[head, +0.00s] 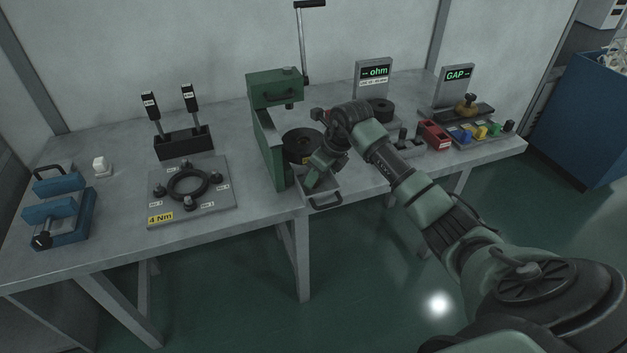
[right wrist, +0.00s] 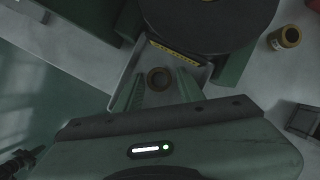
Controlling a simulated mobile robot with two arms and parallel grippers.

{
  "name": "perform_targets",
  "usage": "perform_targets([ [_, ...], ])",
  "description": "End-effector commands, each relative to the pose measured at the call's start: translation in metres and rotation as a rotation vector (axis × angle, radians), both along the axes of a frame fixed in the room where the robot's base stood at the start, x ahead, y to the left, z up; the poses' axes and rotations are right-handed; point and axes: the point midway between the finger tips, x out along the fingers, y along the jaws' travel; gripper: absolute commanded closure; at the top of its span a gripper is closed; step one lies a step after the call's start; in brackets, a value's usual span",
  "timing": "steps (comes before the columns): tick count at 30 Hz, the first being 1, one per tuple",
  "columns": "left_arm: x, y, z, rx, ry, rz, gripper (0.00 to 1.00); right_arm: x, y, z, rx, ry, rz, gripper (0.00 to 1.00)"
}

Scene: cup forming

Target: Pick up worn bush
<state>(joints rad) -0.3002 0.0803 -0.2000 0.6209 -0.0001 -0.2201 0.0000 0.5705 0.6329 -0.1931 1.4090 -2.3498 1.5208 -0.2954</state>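A small dark brown ring, which looks like the worn bush (right wrist: 159,78), lies in a grey tray (right wrist: 120,100) in the right wrist view. The tray also shows under the green press (head: 268,140) in the head view, its handle at the front. My right gripper (head: 312,181) points down over this tray. Its two green fingers (right wrist: 161,88) are apart, with the ring between or just beyond their tips. I cannot tell whether they touch it. The ring is hidden in the head view. My left gripper is not in view.
A brass-coloured bush (right wrist: 285,37) stands on the bench beside the press's black round table (right wrist: 205,15). A red bin (head: 434,135) and an ohm display (head: 374,74) are to the right. A ring fixture plate (head: 215,205) lies to the left.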

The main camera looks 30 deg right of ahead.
Motion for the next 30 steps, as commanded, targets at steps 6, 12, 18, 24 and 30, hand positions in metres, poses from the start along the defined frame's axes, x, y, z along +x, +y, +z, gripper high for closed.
perform_targets([
  [6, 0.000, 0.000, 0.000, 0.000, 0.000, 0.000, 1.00, 0.000, 0.000, 0.000, 0.000, 0.000, 0.000, 1.00],
  [12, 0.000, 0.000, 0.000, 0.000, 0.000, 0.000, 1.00, 0.000, 0.000, 0.000, 0.000, 0.000, 0.000, 1.00],
  [18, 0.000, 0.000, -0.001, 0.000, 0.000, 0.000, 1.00, 0.000, 0.000, 0.006, 0.001, -0.002, 0.000, 1.00],
  [24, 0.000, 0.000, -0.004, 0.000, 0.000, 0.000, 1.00, 0.001, -0.001, 0.030, -0.002, -0.005, 0.001, 1.00],
  [30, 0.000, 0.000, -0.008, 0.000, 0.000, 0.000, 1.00, 0.001, -0.001, 0.074, -0.002, -0.007, -0.001, 1.00],
])
